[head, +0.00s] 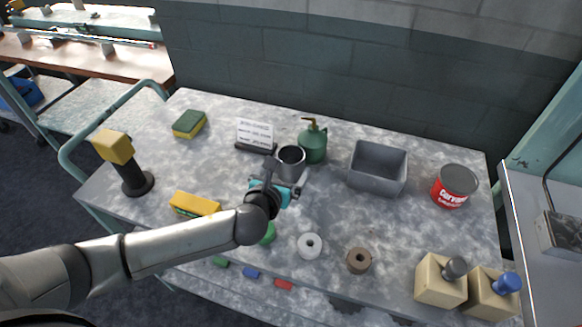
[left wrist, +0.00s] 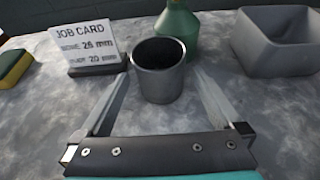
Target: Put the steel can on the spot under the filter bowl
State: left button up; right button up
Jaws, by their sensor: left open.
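The steel can (head: 291,160) is an open-topped grey metal cylinder standing upright on the mottled grey bench. It is large in the middle of the left wrist view (left wrist: 158,82). My left gripper (head: 281,180) is open in front of the can. In the left wrist view its two fingers (left wrist: 161,92) reach forward on either side of the can's body, with the can standing between or just beyond their tips. I cannot tell whether either finger touches it. I cannot make out a filter bowl or a marked spot below one. My right gripper is not in view.
A green bottle (head: 313,143) stands close behind the can, and a job card (head: 255,133) stands to its left. A grey bin (head: 377,168) and a red tin (head: 454,187) are to the right. A yellow block (head: 194,204) lies near my left forearm.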

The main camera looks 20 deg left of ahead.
aim_at(295, 158)
pick_arm(q)
jog(key=b+x, duration=0.1)
jog(key=x, duration=0.3)
jog(key=shift+f, duration=0.1)
jog(key=c, duration=1.5)
